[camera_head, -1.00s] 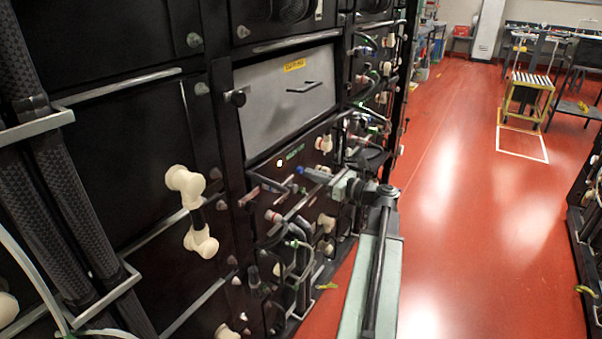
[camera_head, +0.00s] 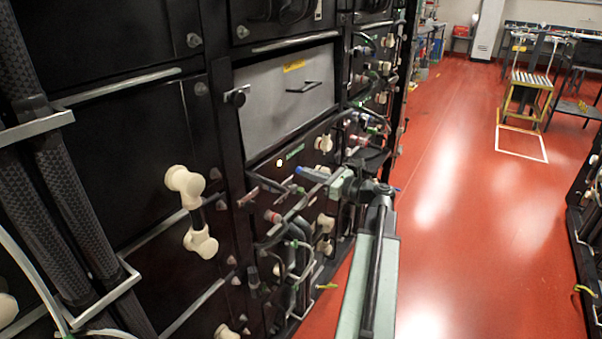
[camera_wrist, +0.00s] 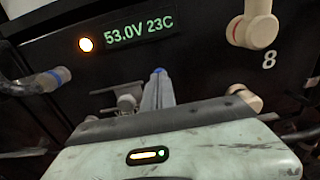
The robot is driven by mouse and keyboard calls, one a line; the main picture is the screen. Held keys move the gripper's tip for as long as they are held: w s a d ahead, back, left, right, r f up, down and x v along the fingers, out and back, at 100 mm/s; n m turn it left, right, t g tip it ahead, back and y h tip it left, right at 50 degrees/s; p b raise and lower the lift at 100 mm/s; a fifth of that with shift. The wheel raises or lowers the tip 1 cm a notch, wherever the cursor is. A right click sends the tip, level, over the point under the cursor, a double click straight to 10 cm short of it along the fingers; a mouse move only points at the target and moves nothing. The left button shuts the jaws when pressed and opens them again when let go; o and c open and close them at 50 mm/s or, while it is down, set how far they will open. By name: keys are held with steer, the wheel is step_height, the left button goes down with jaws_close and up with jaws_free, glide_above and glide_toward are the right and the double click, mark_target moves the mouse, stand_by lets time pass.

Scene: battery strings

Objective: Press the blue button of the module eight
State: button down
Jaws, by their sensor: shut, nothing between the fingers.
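The module marked 8 (camera_wrist: 268,60) faces the wrist camera, with a lit green display (camera_wrist: 140,30) reading 53.0V 23C and a glowing round light (camera_wrist: 86,44). My gripper (camera_wrist: 158,82) is shut and empty, pointing at the panel below the display. A small blue spot (camera_wrist: 158,71) shows right at the fingertips. It may be the blue button, mostly hidden by the fingers; I cannot tell whether they touch it. In the head view, my gripper (camera_head: 303,171) reaches the rack just below the small green display (camera_head: 294,152).
A cable connector with a blue ring (camera_wrist: 58,77) sticks out left of the fingers. A cream elbow fitting (camera_wrist: 253,28) is at upper right, and another cream part (camera_wrist: 243,97) lies right of the fingers. Cables crowd the rack.

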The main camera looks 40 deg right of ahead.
steer(key=v, duration=0.7)
stand_by(0.3)
steer(key=shift+s, duration=0.1)
